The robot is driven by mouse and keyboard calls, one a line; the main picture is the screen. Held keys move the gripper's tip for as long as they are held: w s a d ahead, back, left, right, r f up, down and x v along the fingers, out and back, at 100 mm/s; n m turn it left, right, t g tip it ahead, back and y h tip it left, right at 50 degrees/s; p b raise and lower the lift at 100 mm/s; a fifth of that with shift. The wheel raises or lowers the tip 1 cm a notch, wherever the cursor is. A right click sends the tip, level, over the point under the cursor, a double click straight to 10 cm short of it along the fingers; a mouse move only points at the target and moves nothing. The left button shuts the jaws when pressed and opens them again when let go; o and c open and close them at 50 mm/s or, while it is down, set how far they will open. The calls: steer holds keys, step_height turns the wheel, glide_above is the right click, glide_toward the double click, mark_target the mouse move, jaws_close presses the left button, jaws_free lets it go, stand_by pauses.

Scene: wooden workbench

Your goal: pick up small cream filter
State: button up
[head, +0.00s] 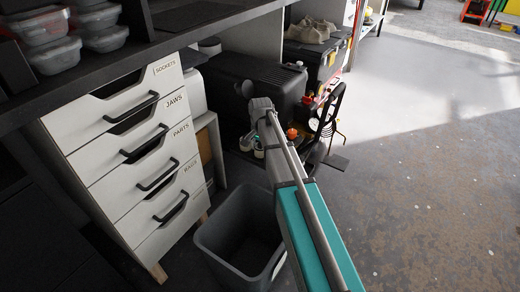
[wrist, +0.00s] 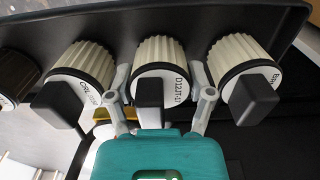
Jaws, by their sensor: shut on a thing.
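Cream pleated filters with dark rims, printed white faces and black blocky ends stand in a row in the wrist view. The middle small cream filter (wrist: 161,52) is between the two grey fingers of my gripper (wrist: 163,78), which is shut on it. Its printed face is partly covered by its black end. Another cream filter (wrist: 85,60) is just left of the left finger, and one more (wrist: 236,52) is just right of the right finger.
A dark rail or panel (wrist: 185,15) runs behind the filters. A darker round item (wrist: 14,75) is at the far left. In the head view, a grey bin (head: 215,243) stands below, beside a white drawer unit (head: 130,175). Open floor (head: 430,200) lies to the right.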

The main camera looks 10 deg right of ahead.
steer(key=shift+r, duration=0.15)
step_height(320, 180, up, 2)
steer(key=shift+r+p, duration=0.1)
steer(key=shift+p, duration=1.05)
steer(key=s+r+p, duration=1)
steer(key=s, duration=0.4)
steer(key=shift+r+p, duration=0.25)
steer(key=shift+p, duration=0.05)
steer(key=shift+s, duration=0.2)
